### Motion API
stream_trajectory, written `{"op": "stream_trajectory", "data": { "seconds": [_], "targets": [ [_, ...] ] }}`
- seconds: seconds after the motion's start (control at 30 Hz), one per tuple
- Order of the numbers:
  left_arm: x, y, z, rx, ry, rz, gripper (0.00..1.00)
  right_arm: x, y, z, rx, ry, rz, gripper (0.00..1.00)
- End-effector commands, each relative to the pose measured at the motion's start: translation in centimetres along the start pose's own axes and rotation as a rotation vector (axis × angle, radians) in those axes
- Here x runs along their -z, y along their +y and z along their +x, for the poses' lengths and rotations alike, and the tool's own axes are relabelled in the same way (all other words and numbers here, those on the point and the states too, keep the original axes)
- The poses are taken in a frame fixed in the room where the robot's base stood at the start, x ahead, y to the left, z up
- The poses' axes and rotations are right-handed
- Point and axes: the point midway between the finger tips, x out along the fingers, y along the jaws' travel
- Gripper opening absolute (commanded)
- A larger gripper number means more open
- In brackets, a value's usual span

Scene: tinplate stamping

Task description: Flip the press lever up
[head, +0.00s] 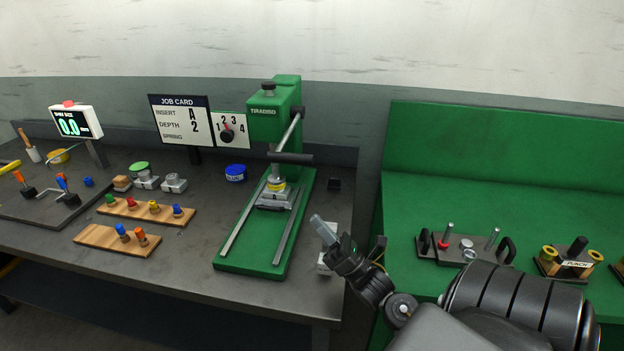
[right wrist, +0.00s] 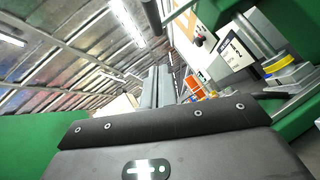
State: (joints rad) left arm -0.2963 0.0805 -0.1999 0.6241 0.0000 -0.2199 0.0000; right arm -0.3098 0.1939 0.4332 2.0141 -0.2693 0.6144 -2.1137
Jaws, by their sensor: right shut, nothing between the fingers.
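The green press (head: 274,105) stands at the right part of the grey workbench. Its lever is a silver rod (head: 290,131) that slopes down from the press head to a black handle grip (head: 291,158), which lies level in front of the ram. My right gripper (head: 322,229) is shut and empty, below and to the right of the handle and apart from it. In the right wrist view the shut fingers (right wrist: 157,85) point up, with the press's yellow-ringed die (right wrist: 281,64) at the right. My left gripper is in neither view.
A white block (head: 325,262) stands on the bench edge near my right gripper. Wooden racks (head: 165,213) with coloured pegs lie to the left. A green bench (head: 405,278) with a punch and a black-handled plate (head: 456,251) is at the right.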

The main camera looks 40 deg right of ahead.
Motion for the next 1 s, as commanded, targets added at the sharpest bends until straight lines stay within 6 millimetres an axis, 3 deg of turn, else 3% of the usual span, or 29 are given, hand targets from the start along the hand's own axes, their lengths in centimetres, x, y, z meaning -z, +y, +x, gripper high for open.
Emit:
{"op": "stream_trajectory", "data": {
  "seconds": [0.3,0.5,0.7,1.0],
  "targets": [
    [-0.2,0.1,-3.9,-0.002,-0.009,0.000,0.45,-0.6,0.3,6.7,-0.001,-0.005,0.001,0.00],
    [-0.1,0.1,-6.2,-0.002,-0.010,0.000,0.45,-1.3,0.2,10.0,0.002,-0.003,-0.002,0.00],
    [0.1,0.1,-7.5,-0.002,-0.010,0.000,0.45,-2.7,0.1,11.4,0.001,-0.002,-0.002,0.00],
    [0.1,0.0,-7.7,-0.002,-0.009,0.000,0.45,-3.0,0.0,11.6,0.001,0.000,-0.001,0.00]
  ]
}}
